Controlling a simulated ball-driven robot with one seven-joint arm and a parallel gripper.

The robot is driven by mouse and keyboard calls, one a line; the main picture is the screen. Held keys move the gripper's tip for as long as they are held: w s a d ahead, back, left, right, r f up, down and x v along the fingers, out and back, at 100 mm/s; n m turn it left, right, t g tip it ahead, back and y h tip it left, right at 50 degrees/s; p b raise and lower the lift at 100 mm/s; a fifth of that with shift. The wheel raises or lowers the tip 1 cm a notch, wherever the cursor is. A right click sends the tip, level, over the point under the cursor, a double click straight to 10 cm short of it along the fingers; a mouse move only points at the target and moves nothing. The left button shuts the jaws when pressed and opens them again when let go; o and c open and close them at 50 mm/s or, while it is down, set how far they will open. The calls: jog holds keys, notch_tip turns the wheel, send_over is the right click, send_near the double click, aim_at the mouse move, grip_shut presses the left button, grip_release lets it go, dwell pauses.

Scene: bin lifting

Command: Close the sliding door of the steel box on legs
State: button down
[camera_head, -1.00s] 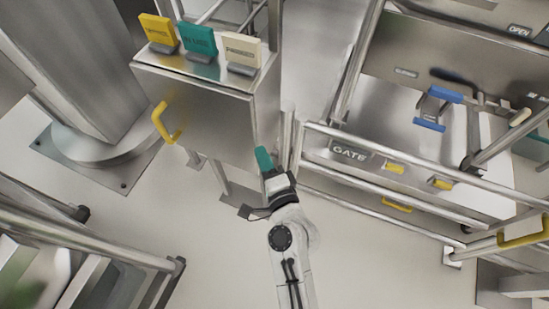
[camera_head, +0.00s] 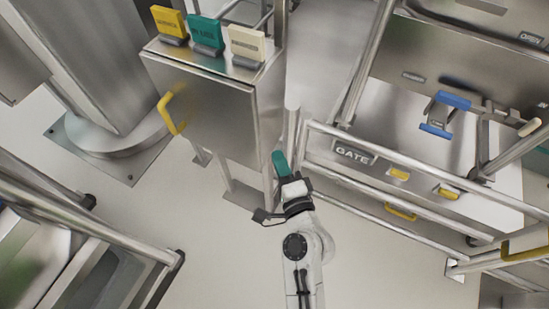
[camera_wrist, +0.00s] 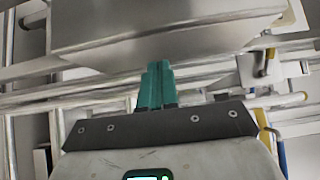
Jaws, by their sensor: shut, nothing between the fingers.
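The steel box on legs (camera_head: 208,112) stands at upper middle left in the head view. Its front is a plain steel panel with a yellow handle (camera_head: 171,113) near the left edge. I cannot tell from the picture how far the sliding door stands open. My gripper (camera_head: 280,162) is just right of the box's lower right corner, its teal fingers pointing up the picture and away from the handle. In the wrist view the teal fingers (camera_wrist: 157,84) are together and empty, below a broad steel surface (camera_wrist: 150,35). I cannot tell whether they touch anything.
Yellow, teal and white tags (camera_head: 206,34) stand on the box top. A thick steel column (camera_head: 100,75) is to its left. A railed frame marked GATE (camera_head: 354,153) is close on the right. Steel rails (camera_head: 90,228) fill the lower left. Floor (camera_head: 200,240) is clear in front.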

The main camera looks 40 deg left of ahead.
jog(key=b+v, duration=0.1)
jog(key=v, duration=0.7)
jog(key=shift+s+d+b, duration=0.15)
jog(key=shift+d+b, duration=0.15)
jog(key=s+d+f+n+g+h+p, duration=0.1)
jog(key=d+f+n+g+h, duration=0.2)
jog(key=d, duration=0.8)
jog(key=s+d+f+n+h+p, duration=0.1)
jog(key=d+f+n+h, duration=0.4)
jog(key=d, duration=0.6)
jog(key=s+d+r+m+g+h+p, duration=0.1)
jog(key=s+d+h, duration=0.3)
jog(key=d, duration=0.6)
jog(key=s+d+r+m+g+h, duration=0.1)
jog(key=s+d+g+h, duration=0.2)
jog(key=s+d, duration=0.5)
jog(key=d+h, duration=0.1)
jog(key=d, duration=0.1)
jog(key=shift+s+d+r+m+g+p, duration=0.2)
jog(key=shift+d+r+m+g+p, duration=0.1)
jog(key=shift+d+r+g+p, duration=0.1)
